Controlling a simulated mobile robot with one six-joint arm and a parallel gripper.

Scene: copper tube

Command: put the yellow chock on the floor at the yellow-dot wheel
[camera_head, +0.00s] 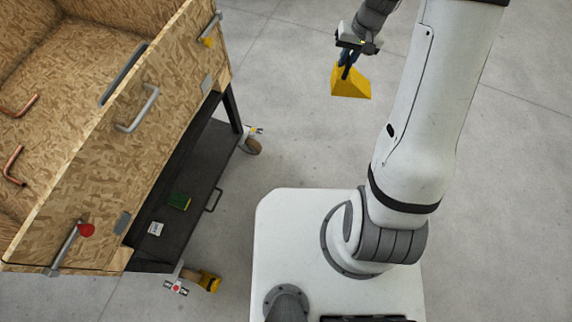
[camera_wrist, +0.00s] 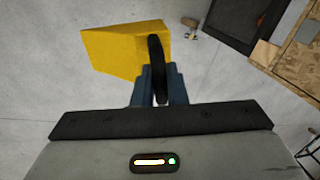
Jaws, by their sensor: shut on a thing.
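My gripper (camera_head: 348,60) is shut on the yellow chock (camera_head: 350,84) and holds it in the air over the grey floor, right of the cart. In the wrist view the yellow chock (camera_wrist: 122,46) is a wedge with a black handle-like loop (camera_wrist: 157,62), which sits between the blue fingers (camera_wrist: 158,88). A caster wheel (camera_head: 253,147) stands at the cart's far right corner, with a small tag (camera_head: 257,130) that looks yellow-marked. This wheel also shows in the wrist view (camera_wrist: 192,33). The chock is apart from it.
The wooden cart (camera_head: 150,120) fills the left, with copper tubes (camera_head: 14,165) inside. Its near caster has a red-dot tag (camera_head: 176,288) and a yellow block (camera_head: 209,281) beside it. A dark lower shelf (camera_head: 180,222) holds a green item. The floor (camera_head: 300,140) between cart and arm is clear.

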